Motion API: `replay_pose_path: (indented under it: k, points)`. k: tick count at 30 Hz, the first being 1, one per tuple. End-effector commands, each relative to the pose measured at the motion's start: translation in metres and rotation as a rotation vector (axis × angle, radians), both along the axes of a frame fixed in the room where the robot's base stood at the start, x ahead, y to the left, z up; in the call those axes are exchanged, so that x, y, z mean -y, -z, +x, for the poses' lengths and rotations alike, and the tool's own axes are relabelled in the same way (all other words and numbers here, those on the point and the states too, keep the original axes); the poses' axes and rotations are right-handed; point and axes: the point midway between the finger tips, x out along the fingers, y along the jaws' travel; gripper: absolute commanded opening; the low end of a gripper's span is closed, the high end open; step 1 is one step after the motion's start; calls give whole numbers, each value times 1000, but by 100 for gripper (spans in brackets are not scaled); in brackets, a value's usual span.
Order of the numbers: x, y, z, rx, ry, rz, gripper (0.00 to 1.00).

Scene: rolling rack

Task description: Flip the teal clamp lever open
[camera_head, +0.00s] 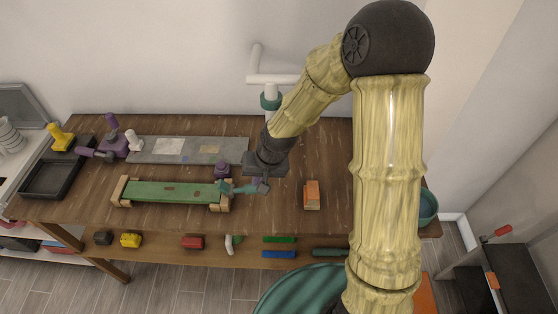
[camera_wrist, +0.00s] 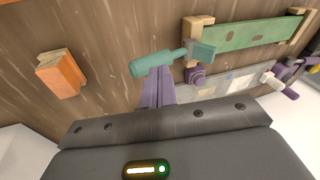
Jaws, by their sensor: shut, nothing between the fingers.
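The teal clamp lever (camera_head: 240,188) sticks out to the right from the wooden end of a long green board (camera_head: 170,192). In the wrist view, the lever (camera_wrist: 152,63) has a thick rounded handle and a thinner neck running to a teal block beside the wooden end piece (camera_wrist: 197,30). My gripper (camera_head: 262,186) is low over the table at the handle end of the lever. Its purple fingers (camera_wrist: 158,72) are shut with nothing between them, tips right beside the handle. I cannot tell whether they touch it.
An orange block (camera_head: 312,194) lies to the right of the lever, with bare wood between. A purple knob (camera_head: 222,168) stands close behind the lever's clamp end. A grey plate (camera_head: 190,150) lies behind the green board.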

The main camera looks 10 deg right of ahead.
Motion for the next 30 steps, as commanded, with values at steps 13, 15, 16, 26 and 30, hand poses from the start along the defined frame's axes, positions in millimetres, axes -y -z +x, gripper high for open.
replay_pose_path:
  k: [13,15,16,26,30]
  points:
    - [33,-37,-9,8,-2,1,0]
    - [38,-44,-11,7,-2,2,0]
    - [41,-46,-11,9,-1,2,0]
    - [62,-68,-17,7,0,2,0]
    - [65,-69,-17,6,4,2,0]
